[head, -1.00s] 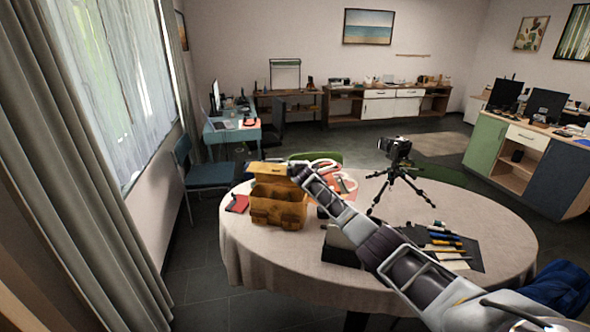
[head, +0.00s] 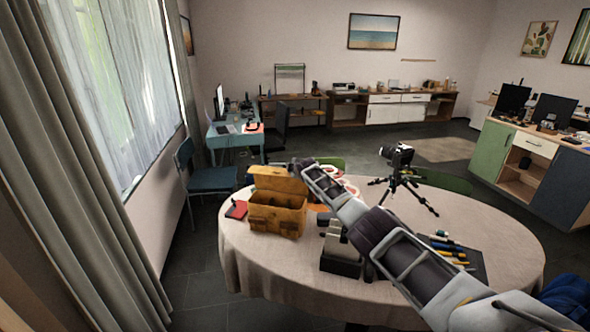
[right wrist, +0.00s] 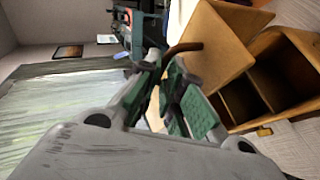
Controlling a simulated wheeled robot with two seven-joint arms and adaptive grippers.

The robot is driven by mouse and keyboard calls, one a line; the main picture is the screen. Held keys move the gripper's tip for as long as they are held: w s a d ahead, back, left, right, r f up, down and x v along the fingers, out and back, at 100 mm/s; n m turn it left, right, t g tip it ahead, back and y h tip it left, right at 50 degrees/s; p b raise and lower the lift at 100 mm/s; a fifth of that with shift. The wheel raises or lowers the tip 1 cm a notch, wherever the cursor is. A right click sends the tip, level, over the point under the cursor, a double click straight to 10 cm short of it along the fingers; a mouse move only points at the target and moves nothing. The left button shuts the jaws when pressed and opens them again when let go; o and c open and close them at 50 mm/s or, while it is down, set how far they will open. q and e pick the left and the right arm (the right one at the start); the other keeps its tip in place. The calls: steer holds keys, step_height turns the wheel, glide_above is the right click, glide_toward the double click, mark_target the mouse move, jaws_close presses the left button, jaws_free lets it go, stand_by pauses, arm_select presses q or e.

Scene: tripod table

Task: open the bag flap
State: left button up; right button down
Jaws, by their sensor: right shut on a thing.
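The tan bag (head: 277,217) stands on the round table at the left, pockets facing me. Its flap (head: 280,182) is raised at the back and leans up from the opening. In the right wrist view the flap (right wrist: 212,48) is a broad tan panel beside the open bag body (right wrist: 285,65), whose divided inside shows. My right gripper (head: 302,166) is at the flap's upper right edge, its fingers small in the head view. In the right wrist view the gripper (right wrist: 163,65) is shut at a brown curved strip on the flap's edge. My left gripper is out of view.
The round table (head: 400,295) also bears a camera on a tripod (head: 400,165), a dark grey box (head: 341,255) under my right arm, pens on a dark mat (head: 465,258) and a red item (head: 236,209) left of the bag. A blue chair (head: 207,178) stands behind.

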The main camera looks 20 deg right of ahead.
steer(key=shift+w+d, duration=0.1)
steer(key=shift+w, duration=0.15)
stand_by(0.6)
steer(key=c, duration=1.6)
jaws_free()
steer(key=shift+w, duration=0.15)
steer(key=shift+s+d+r, duration=0.1)
steer(key=shift+s+r, duration=0.25)
steer(key=shift+s, duration=0.25)
steer(key=shift+s+r, duration=0.2)
steer(key=shift+s, duration=0.15)
steer(key=shift+s+a+r, duration=0.2)
steer(key=shift+s+a, duration=0.15)
steer(key=shift+s, duration=0.2)
steer(key=shift+v, duration=4.35)
